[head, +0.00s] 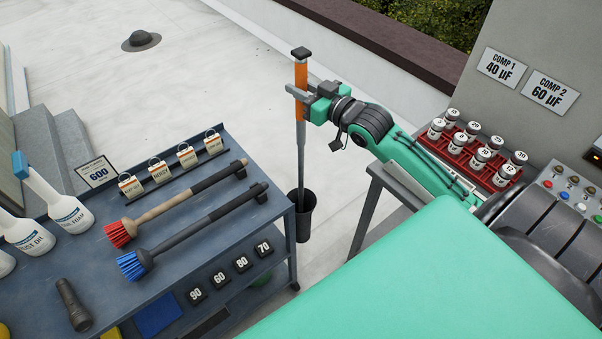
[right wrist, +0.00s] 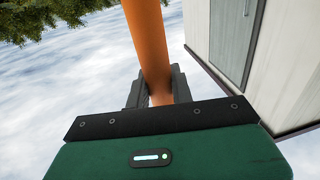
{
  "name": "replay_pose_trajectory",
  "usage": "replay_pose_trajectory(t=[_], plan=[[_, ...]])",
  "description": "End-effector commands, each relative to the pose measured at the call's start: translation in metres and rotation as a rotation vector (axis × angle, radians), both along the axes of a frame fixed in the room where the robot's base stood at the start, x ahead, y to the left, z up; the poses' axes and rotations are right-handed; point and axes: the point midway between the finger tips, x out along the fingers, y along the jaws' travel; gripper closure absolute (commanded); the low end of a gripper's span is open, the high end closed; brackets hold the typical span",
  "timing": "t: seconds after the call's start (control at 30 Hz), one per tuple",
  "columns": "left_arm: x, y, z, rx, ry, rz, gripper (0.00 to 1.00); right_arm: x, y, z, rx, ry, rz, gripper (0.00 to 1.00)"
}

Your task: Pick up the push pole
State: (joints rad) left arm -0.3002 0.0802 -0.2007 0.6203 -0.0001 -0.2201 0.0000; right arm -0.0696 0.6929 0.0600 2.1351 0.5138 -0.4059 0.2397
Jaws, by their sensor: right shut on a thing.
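The push pole (head: 300,126) stands upright, with a dark cap, an orange grip and a grey shaft. Its lower end is inside a black cylindrical holder (head: 305,219) between the cart and the side table. My right gripper (head: 299,92) is shut on the orange grip, just below the cap. In the right wrist view the orange grip of the pole (right wrist: 147,40) passes between the fingers of my right gripper (right wrist: 153,92). The pole's bottom tip is hidden in the holder. My left gripper is not in view.
A blue-grey cart (head: 215,235) at left carries a red brush (head: 122,232), a blue brush (head: 135,264), spray bottles and tags. A red rack (head: 453,150) of capacitors stands on the table at right. The roof floor (head: 215,80) behind is mostly clear.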

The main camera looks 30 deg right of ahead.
Motion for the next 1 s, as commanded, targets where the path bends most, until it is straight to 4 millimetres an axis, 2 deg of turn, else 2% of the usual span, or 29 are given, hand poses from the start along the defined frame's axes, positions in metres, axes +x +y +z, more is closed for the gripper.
replay_pose_trajectory(t=[0.27, 0.47, 1.0], plan=[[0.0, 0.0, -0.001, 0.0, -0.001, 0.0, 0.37, 0.0, 0.0, 0.003, -0.001, -0.002, 0.0, 1.0], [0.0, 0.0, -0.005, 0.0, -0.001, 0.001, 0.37, 0.0, 0.0, 0.021, -0.001, -0.006, 0.002, 1.0], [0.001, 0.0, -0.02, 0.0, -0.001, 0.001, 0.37, 0.0, 0.0, 0.128, -0.002, -0.008, 0.001, 1.0]])
